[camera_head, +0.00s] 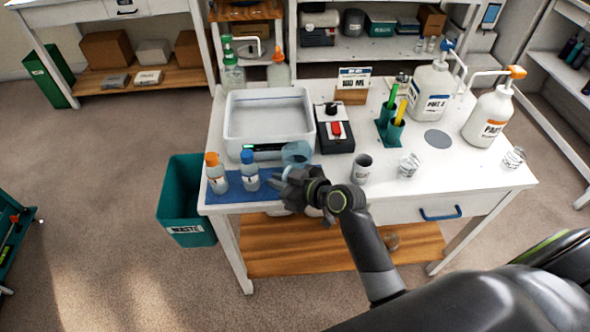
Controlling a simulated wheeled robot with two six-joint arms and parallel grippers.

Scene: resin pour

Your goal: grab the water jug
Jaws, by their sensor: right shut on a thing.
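A clear, bluish, rounded vessel, which looks like the water jug (296,151), is at the front edge of the white table, just in front of the white tray. My right gripper (283,179) reaches in from the lower right and is shut on it. The gripper's dark body hides the jug's lower part, so I cannot tell whether its base touches the blue mat (225,194). My left gripper is not in view.
Two small bottles with orange (216,173) and blue (249,170) caps stand close left of the gripper. A grey cup (362,168) stands to its right. Behind are the white tray (235,120) and a black device (334,138). Pump bottles (432,92) stand at the back right.

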